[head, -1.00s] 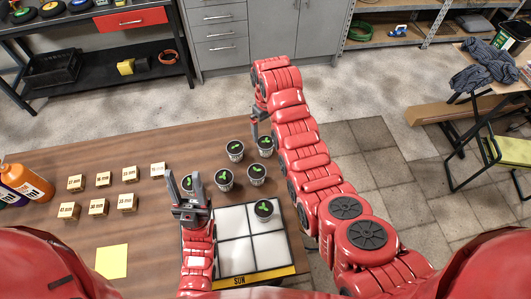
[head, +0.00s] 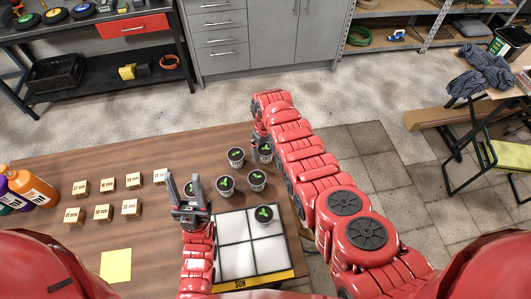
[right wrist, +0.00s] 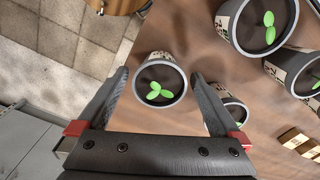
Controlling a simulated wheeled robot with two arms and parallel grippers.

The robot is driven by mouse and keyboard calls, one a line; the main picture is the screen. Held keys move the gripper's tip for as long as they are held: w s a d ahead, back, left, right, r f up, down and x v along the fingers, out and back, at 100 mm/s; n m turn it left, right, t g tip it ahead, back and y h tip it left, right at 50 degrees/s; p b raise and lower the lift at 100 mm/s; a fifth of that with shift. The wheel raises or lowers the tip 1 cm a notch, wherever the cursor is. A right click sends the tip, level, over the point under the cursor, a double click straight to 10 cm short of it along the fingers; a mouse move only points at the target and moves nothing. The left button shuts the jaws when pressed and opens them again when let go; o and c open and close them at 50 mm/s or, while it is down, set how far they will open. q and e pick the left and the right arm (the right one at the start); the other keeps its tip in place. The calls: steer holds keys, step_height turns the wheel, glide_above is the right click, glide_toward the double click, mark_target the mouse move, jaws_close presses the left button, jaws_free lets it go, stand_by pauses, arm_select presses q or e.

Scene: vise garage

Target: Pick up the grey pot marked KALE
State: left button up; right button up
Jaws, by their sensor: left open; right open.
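Several grey pots with green seedlings stand on the wooden table. I cannot read KALE on any of them. One pot (head: 265,155) at the back right is partly hidden by my right gripper (head: 259,148). In the right wrist view my right gripper (right wrist: 158,78) is open, with its fingers on either side of a pot (right wrist: 161,92); no contact shows. Other pots (head: 236,155), (head: 225,184), (head: 257,180) stand near it. One more pot (head: 264,214) is on the tiled tray. My left gripper (head: 184,184) is open, in front of another pot (head: 190,187).
The white tiled tray (head: 235,228) marked SUN lies at the table's front right. Small labelled wooden blocks (head: 102,212), a yellow note (head: 116,265) and bottles (head: 32,187) are to the left. In the right wrist view, neighbouring pots (right wrist: 257,22) stand close on the right.

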steer(key=c, duration=1.4)
steer(key=shift+r, duration=0.15)
